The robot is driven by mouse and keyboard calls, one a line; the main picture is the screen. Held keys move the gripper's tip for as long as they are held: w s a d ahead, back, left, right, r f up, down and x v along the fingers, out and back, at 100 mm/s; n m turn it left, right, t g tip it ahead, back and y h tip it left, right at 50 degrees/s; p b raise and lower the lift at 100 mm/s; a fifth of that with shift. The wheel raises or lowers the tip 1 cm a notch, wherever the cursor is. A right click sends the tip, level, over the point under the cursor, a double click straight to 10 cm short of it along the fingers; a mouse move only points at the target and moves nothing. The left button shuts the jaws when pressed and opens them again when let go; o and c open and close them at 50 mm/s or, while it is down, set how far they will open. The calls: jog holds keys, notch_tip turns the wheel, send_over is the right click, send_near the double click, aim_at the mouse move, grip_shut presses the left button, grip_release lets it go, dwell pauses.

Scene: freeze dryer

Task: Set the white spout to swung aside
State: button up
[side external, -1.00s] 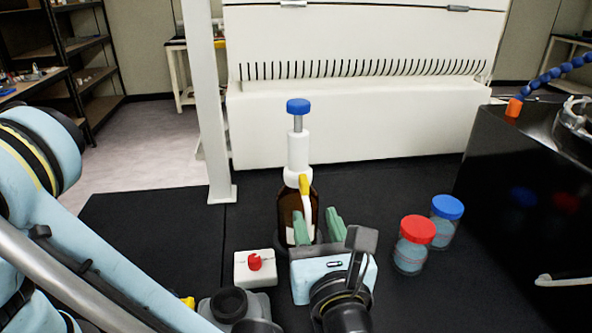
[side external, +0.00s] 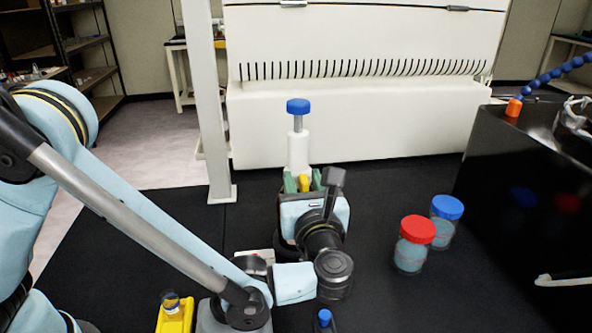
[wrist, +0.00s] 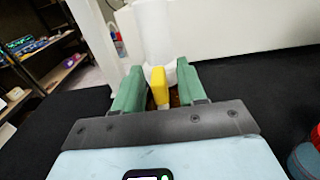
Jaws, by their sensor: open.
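The bottle-top dispenser stands upright on the black bench, with a blue knob (side external: 298,106) above a white pump body (side external: 298,150). Its brown bottle is mostly hidden behind my gripper in the side view; a little brown shows in the wrist view. The white spout is largely hidden; its yellow end piece (side external: 304,183) shows between my fingers. My gripper (side external: 303,181) is open, its green fingers raised at the level of the yellow piece. In the wrist view the yellow piece (wrist: 160,88) sits between the two fingers, with a gap visible on each side.
A red-capped jar (side external: 416,246) and a blue-capped jar (side external: 446,220) stand to the right. A white box is partly hidden beside the bottle. A yellow item (side external: 175,316) is at the front. A white post (side external: 212,120) stands behind left. Bench between bottle and jars is clear.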

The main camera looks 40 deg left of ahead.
grip_shut()
jog(key=shift+s+h, duration=0.1)
jog(key=shift+h, duration=0.2)
jog(key=shift+s+a+m+t+h, duration=0.25)
jog(key=shift+a+m+t+h, duration=0.1)
jog(key=shift+m+t+h, duration=0.4)
jog(key=shift+s+a+m+t+h, duration=0.25)
jog(key=shift+a+m+t+h, duration=0.1)
jog(key=shift+m+t+h, duration=0.4)
jog(key=shift+s+a+m+t+h, duration=0.1)
jog(key=shift+a+m+t+h, duration=0.15)
jog(key=shift+m+h, duration=0.35)
jog(key=shift+s+a+m+t+h, duration=0.15)
jog(key=shift+m+t+h, duration=0.2)
jog(key=shift+h, duration=0.45)
jog(key=shift+a+m+t+h, duration=0.2)
jog(key=shift+m+h, duration=0.25)
jog(key=shift+h, duration=0.25)
grip_release()
